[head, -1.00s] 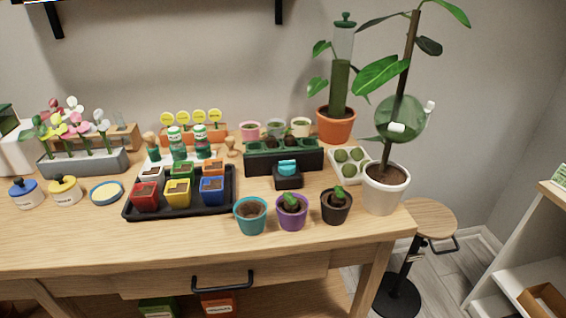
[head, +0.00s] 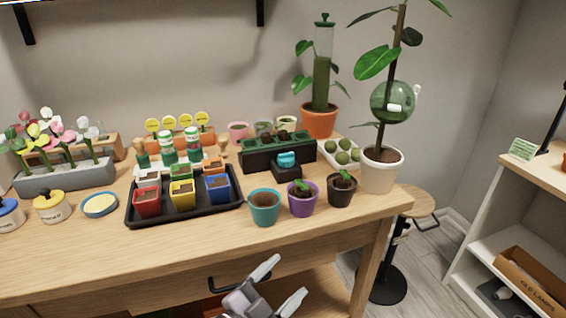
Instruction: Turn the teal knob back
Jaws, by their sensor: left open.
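My left gripper (head: 284,281) is in the lower middle of the head view, in front of the table's front edge and below the tabletop. Its two fingers are spread apart with nothing between them. It is well apart from the knob, nearer to me. My right gripper is not in view.
A teal pot (head: 265,208), a purple pot (head: 302,199) and a dark pot (head: 341,189) stand in a row in front of the knob. A black tray (head: 140,216) of colored pots lies left. Bare tabletop (head: 90,250) shows at front left. A drawer handle (head: 228,284) is beside my gripper.

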